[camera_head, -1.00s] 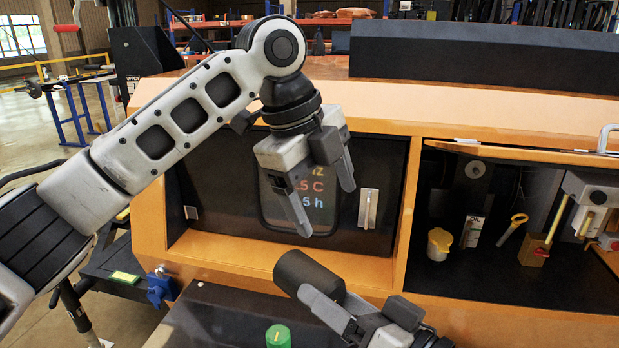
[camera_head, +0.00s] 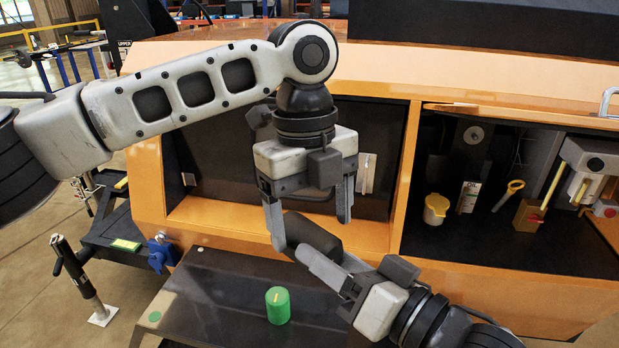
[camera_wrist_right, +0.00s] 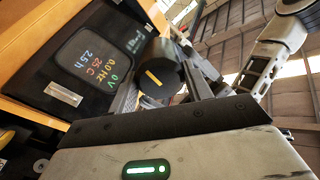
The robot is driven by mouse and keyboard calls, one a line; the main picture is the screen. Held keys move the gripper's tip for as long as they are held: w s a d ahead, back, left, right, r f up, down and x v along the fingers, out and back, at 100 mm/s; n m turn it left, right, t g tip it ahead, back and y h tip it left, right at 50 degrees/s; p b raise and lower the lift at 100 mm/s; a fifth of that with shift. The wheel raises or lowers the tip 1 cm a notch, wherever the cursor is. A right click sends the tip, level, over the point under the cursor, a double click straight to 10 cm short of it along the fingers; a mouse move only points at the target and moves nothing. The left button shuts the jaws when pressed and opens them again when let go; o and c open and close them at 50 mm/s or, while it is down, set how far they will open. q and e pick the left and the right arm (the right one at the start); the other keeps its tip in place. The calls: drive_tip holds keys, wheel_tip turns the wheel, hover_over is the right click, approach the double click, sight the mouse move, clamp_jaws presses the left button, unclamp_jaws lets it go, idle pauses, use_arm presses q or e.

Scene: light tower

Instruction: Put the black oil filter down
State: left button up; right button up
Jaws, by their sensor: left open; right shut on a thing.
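The black oil filter (camera_head: 314,233) is a dark cylinder held by my right gripper (camera_head: 324,268) in front of the orange machine. In the right wrist view the filter (camera_wrist_right: 160,76) shows a yellow stripe on its end, between the fingers. My left gripper (camera_head: 309,216) is open and points down. Its fingers appear on either side of the filter in the head view; I cannot tell whether they touch it. A green cylinder (camera_head: 278,309) with a yellow stripe stands upright on the dark bench (camera_head: 215,285), below the filter.
A green dot (camera_head: 155,316) marks the bench's left part; the bench is clear around the green cylinder. A recessed panel (camera_head: 225,165) lies behind my left gripper. The right compartment (camera_head: 470,240) holds a yellow cup (camera_head: 436,209) and tools. A blue vise (camera_head: 161,253) is at left.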

use_arm(q)
drive_tip(key=shift+s+f, duration=0.1)
drive_tip(key=shift+f, duration=0.95)
drive_tip(key=shift+d, duration=0.1)
drive_tip(key=c, duration=1.1)
drive_tip(key=o, duration=1.1)
